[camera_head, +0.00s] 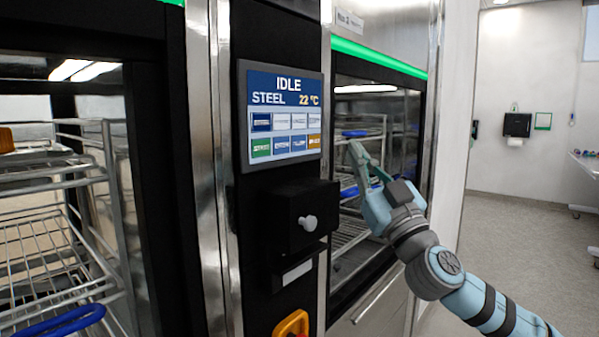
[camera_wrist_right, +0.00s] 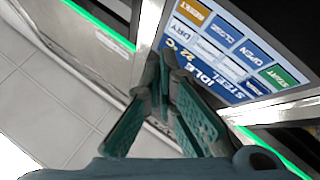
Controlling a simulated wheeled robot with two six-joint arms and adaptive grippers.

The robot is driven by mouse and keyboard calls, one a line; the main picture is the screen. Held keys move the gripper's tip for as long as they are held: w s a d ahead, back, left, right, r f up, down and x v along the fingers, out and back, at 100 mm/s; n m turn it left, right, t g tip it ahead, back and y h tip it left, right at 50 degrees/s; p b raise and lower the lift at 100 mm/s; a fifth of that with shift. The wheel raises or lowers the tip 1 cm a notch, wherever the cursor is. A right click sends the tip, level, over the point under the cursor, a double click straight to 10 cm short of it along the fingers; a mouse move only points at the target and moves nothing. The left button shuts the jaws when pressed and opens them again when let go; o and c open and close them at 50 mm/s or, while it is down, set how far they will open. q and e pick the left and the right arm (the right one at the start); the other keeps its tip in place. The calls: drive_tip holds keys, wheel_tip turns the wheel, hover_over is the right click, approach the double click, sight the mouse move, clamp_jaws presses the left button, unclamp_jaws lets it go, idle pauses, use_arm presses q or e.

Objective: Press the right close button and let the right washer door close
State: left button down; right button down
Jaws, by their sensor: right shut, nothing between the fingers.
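The control screen (camera_head: 284,118) between the washers reads IDLE, STEEL, 22 °C. Its CLOSE button (camera_head: 299,143) is blue, in the lower row between OPEN and the orange RESET. In the right wrist view the CLOSE button (camera_wrist_right: 218,33) shows at a slant. The right washer (camera_head: 378,110) has a green light strip over its opening, with wire racks inside; I cannot tell whether its door is open. My right gripper (camera_head: 355,150) is shut and empty, in front of this washer, right of the screen. Its fingertips (camera_wrist_right: 165,62) appear beside the screen's edge. My left gripper is out of view.
The left washer's wire racks (camera_head: 50,240) show at the left. Open floor (camera_head: 530,250) lies at the right.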

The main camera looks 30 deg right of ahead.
sight(299, 143)
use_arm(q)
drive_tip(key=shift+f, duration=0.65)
use_arm(e)
drive_tip(key=s+a+r+y, duration=0.1)
drive_tip(key=s+a+r+n+t+y, duration=0.1)
drive_tip(key=s+a, duration=0.1)
drive_tip(key=shift+w, duration=0.1)
